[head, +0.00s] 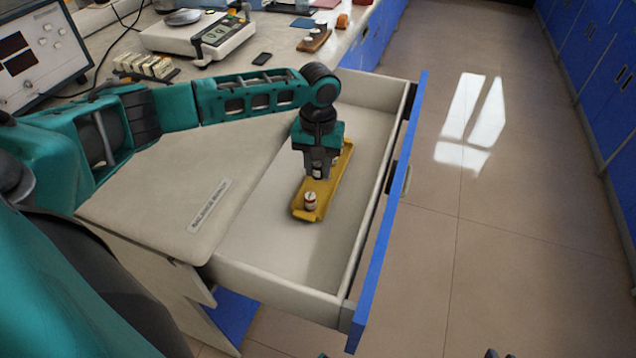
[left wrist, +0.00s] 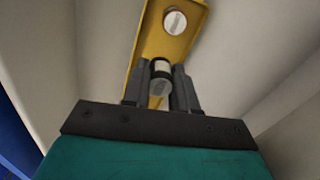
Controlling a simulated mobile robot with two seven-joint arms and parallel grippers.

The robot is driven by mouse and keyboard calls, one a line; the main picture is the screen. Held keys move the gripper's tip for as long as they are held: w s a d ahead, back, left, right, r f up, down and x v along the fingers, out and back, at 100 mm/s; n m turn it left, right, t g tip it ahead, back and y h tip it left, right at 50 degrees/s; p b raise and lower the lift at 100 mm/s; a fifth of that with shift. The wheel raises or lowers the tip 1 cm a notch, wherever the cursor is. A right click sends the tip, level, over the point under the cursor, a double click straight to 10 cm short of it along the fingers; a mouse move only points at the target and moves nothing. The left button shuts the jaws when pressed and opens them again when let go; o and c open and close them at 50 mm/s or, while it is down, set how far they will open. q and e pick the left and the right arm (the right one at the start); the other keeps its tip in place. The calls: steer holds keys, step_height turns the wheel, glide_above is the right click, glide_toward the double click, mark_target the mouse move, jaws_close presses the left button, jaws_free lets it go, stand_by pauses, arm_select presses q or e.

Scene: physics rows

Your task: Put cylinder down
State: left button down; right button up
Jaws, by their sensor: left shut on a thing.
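My left gripper (head: 318,176) reaches down into the open drawer (head: 265,240). It is shut on a small cylinder (head: 317,171), seen between the fingers over a yellow tray. The held cylinder also shows between the fingertips in the left wrist view (left wrist: 161,77). The yellow tray (head: 335,183) lies in the drawer, partly hidden by the gripper. A second small cylinder, white with a dark band (head: 310,201), stands at the tray's near end; its round top shows in the left wrist view (left wrist: 175,22). I cannot tell whether the held cylinder touches the tray.
The drawer has a blue front (head: 385,220) and pale walls around the tray. A bench top with a scale (head: 200,35), a black phone-like object (head: 263,59) and a wooden block with cylinders (head: 315,40) lies behind. The floor at right is clear.

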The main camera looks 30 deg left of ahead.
mark_target(318, 192)
arm_select(q)
step_height(318, 192, down, 5)
steer(key=shift+b, duration=0.7)
steer(key=c, duration=1.2)
jaws_free()
steer(key=shift+f, duration=0.1)
steer(key=shift+o, duration=0.2)
step_height(318, 192, up, 12)
steer(key=p, duration=0.4)
